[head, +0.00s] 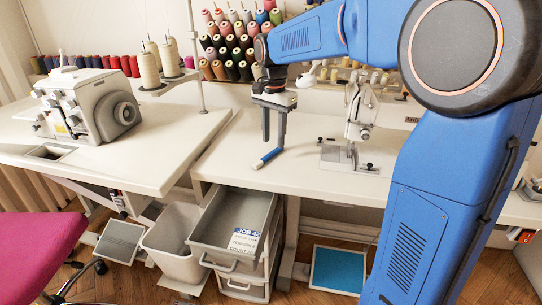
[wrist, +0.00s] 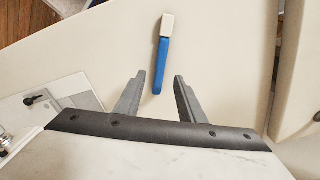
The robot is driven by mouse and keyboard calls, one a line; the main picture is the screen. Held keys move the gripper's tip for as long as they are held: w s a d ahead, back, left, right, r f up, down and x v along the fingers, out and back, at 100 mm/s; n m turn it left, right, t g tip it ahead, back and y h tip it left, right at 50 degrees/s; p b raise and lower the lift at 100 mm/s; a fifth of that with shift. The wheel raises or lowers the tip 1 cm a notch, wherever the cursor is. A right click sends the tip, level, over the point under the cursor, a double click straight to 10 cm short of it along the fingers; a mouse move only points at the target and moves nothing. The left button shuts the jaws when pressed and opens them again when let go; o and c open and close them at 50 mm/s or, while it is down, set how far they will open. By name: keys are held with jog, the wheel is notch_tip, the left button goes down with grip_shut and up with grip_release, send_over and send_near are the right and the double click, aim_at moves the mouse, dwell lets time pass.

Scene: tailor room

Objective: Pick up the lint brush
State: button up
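The lint brush (head: 270,157) lies on the white table top near its front edge, with a blue handle and a pale block-like end. In the wrist view the lint brush (wrist: 163,60) points away from me, pale end farthest. My gripper (head: 273,142) hangs above the table by the brush's handle, fingers pointing down. In the wrist view my gripper (wrist: 159,75) is open, with the handle's near end showing between the two fingers. Nothing is held. The exact height of the fingertips above the table is hard to tell.
A sewing machine (head: 361,115) stands right of the gripper. A serger (head: 88,103) is on the left table. Thread cones (head: 232,45) line the back. An open grey drawer (head: 233,218) and a bin (head: 175,240) are below the front edge. Table around the brush is clear.

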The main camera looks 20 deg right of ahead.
aim_at(274, 150)
jog(key=f, duration=0.4)
jog(key=shift+w+d, duration=0.1)
jog(key=shift+d, duration=0.1)
grip_shut()
jog(key=shift+r, duration=0.1)
